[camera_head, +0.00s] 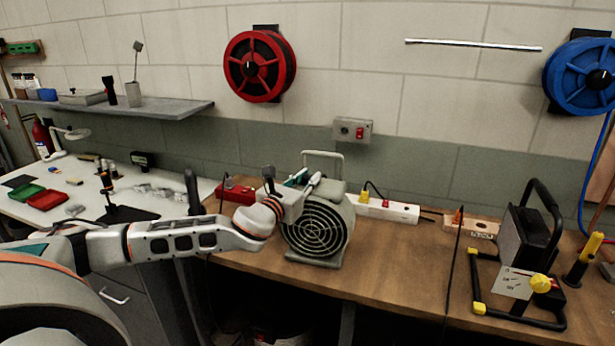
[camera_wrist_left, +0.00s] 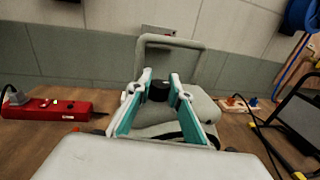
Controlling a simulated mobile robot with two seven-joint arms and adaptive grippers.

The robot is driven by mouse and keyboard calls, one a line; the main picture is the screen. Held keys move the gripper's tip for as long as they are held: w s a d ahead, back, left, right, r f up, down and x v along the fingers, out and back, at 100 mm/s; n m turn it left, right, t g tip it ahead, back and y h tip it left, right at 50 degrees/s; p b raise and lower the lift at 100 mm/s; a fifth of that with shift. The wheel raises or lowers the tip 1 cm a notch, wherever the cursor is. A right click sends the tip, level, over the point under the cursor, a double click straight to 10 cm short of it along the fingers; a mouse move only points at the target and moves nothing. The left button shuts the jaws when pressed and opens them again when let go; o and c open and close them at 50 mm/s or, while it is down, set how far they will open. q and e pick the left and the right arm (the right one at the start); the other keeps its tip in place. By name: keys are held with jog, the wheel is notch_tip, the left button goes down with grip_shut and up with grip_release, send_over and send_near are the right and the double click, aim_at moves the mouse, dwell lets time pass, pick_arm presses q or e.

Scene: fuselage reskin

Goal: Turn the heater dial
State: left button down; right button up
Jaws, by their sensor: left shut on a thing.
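The heater (camera_head: 318,232) is a grey box with a round black grille and a tube handle on top, standing on the wooden bench. My left gripper (camera_head: 304,180) reaches in from the left over the heater's top. In the left wrist view, the heater dial (camera_wrist_left: 158,91) is a small black knob on the heater's top. The teal fingers of my left gripper (camera_wrist_left: 160,97) are on either side of it, shut on the dial. In the head view the dial is hidden by the gripper. My right gripper is not in view.
A red power strip (camera_head: 236,192) lies left of the heater and a white power strip (camera_head: 388,209) lies to its right. A black work lamp (camera_head: 525,240) stands farther right. The heater's handle (camera_wrist_left: 170,41) rises just behind the fingers. The bench front between heater and lamp is mostly clear.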

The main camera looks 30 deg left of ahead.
pick_arm(q)
jog(key=n+g+y, duration=0.1)
jog(key=n+y, duration=0.1)
jog(key=y, duration=0.2)
jog(key=n+g+y, duration=0.1)
jog(key=n+y, duration=0.2)
jog(key=y, duration=0.1)
jog(key=shift+w+d+g, duration=0.1)
jog(key=shift+d+g, duration=0.1)
jog(key=shift+g, duration=0.2)
jog(key=n+g+y, duration=0.3)
jog(key=y, duration=0.1)
jog(key=shift+n, duration=0.4)
jog(key=shift+a+n+g+y, duration=0.15)
jog(key=shift+n+g+y, duration=1.15)
jog(key=shift+g, duration=0.7)
jog(key=shift+r, duration=0.1)
jog(key=shift+a, duration=0.1)
jog(key=c, duration=1.8)
grip_release()
